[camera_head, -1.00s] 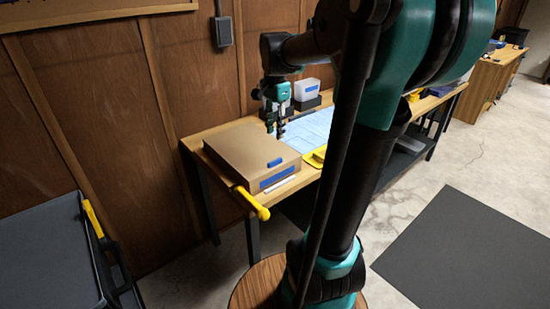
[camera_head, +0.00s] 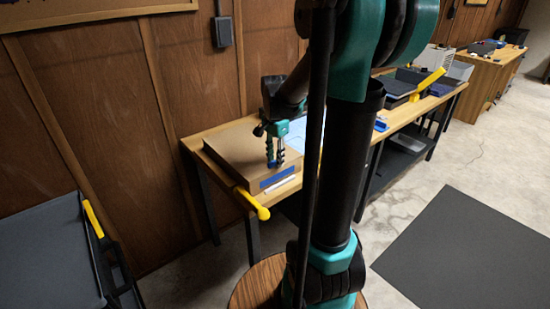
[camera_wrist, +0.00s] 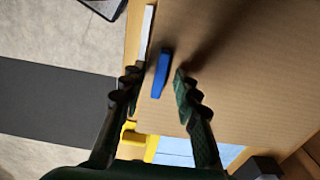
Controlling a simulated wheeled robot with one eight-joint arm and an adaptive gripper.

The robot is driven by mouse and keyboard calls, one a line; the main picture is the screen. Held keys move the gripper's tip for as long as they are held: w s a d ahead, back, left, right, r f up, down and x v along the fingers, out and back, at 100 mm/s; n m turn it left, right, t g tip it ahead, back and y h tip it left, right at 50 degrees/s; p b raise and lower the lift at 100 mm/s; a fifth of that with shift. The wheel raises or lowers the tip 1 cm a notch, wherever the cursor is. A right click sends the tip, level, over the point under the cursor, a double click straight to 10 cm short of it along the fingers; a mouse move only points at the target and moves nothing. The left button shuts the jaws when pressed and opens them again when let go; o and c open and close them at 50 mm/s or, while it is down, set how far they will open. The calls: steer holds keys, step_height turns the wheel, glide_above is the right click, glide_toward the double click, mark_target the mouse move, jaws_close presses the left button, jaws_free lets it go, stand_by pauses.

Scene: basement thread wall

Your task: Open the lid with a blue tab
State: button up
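A brown cardboard box (camera_head: 236,152) with a closed flat lid sits on the left end of the wooden workbench. In the wrist view its lid (camera_wrist: 250,70) fills the right side, and a small blue tab (camera_wrist: 161,73) stands on it near the edge. My gripper (camera_head: 275,164) points down over the front part of the lid. Its two fingers are apart in the wrist view (camera_wrist: 157,85), with the blue tab between and slightly beyond the tips, apparently untouched. In the head view the gripper hides the tab. A blue label (camera_head: 277,179) is on the box's front face.
A white strip (camera_head: 283,186) lies along the bench edge before the box. A yellow handle (camera_head: 252,203) juts out from the bench at the left front. Trays and another yellow handle (camera_head: 430,80) are farther right. A dark cart (camera_head: 48,255) stands at the left.

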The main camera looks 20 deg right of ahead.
jaws_close()
steer(key=shift+r, duration=0.1)
stand_by(0.3)
